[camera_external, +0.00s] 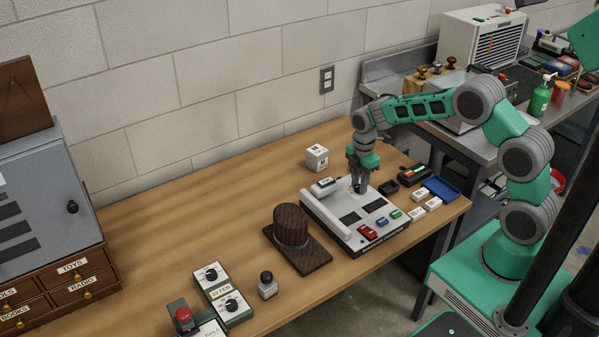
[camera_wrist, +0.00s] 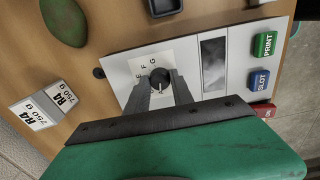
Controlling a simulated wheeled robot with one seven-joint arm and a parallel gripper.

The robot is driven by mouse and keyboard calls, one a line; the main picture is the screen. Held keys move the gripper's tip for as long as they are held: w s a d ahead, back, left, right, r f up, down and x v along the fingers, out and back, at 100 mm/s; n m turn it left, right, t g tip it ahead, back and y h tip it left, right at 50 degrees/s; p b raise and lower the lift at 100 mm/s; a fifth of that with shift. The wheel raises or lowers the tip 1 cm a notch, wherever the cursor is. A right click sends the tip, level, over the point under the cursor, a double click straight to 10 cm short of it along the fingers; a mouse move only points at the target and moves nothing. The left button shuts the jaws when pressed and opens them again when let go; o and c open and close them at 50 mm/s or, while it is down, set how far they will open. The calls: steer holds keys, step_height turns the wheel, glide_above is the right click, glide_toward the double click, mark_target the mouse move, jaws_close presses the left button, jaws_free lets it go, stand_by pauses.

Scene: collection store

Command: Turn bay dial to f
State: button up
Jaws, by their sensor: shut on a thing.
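The bay dial (camera_wrist: 159,77) is a small dark round knob on a pale label plate with letters, of which E, F and G are readable in the wrist view. It sits on the white console (camera_external: 341,229), which lies on the wooden table. My gripper (camera_external: 358,186) reaches straight down onto the console. In the wrist view its two fingers (camera_wrist: 161,88) stand on either side of the dial and are shut on it. The fingers hide part of the label, and I cannot tell surely which letter the dial points at.
The console carries a green PRINT button (camera_wrist: 265,45), a blue SLOT button (camera_wrist: 260,80), a red button (camera_external: 367,231) and dark windows. A brown hat-like block (camera_external: 291,226) stands left, a white labelled cube (camera_external: 317,157) behind, and a blue tray (camera_external: 440,189) right.

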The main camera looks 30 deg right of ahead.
jaws_close()
steer(key=shift+m, duration=0.4)
steer(key=m+b, duration=0.1)
steer(key=m, duration=0.3)
steer(key=shift+b, duration=0.3)
steer(key=m, duration=0.4)
steer(key=shift+b, duration=0.35)
steer(key=m, duration=0.3)
steer(key=shift+m, duration=0.4)
steer(key=m+b, duration=0.1)
steer(key=m, duration=1.1)
steer(key=shift+m+b, duration=0.3)
steer(key=shift+m, duration=0.1)
